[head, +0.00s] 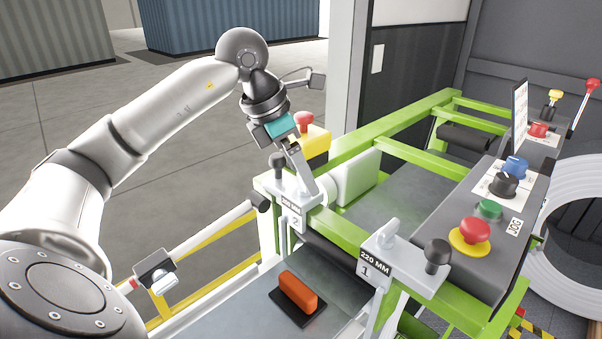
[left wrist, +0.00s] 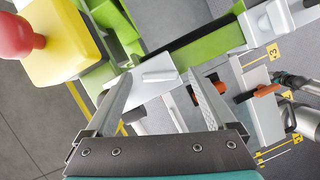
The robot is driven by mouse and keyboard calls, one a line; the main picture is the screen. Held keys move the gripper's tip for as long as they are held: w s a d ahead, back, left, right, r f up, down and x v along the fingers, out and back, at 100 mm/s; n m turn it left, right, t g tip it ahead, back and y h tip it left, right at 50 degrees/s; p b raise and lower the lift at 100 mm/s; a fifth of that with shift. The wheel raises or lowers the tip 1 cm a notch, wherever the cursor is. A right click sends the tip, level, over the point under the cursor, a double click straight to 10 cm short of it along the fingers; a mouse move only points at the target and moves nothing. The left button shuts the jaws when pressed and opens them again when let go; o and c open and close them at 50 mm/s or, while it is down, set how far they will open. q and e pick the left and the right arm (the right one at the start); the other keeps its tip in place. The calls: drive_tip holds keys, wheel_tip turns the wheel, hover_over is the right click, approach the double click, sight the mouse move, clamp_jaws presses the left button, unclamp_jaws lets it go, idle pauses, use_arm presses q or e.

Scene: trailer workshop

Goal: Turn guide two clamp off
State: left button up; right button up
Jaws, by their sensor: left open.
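Guide two (head: 293,207) is a white bracket marked "2" on the green frame, in the middle of the head view. A black knob (head: 278,162) stands up on its left side. My left gripper (head: 302,172) reaches down over this bracket with its jaws open, and its fingers hide part of the bracket's top. In the left wrist view the two fingers (left wrist: 160,78) are spread with a white plate of the machine between and beyond them. I cannot tell whether a finger touches the clamp.
Guide one (head: 374,269), marked "220 MM", stands nearer with a black knob (head: 437,252). A yellow box with a red button (head: 304,118) is close behind my left gripper. An orange handle (head: 298,291) lies below. A control panel (head: 470,262) is at right.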

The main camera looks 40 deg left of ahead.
use_arm(q)
drive_tip(key=shift+f, duration=0.25)
drive_tip(key=c, duration=1.4)
drive_tip(key=shift+n, duration=0.3)
drive_tip(key=shift+d+n+t+y+p, duration=0.15)
drive_tip(key=shift+n+y, duration=0.25)
drive_tip(key=shift+n, duration=0.6)
drive_tip(key=shift+n+t+y+p, duration=0.2)
drive_tip(key=shift+n+y, duration=0.2)
drive_tip(key=shift+n, duration=0.6)
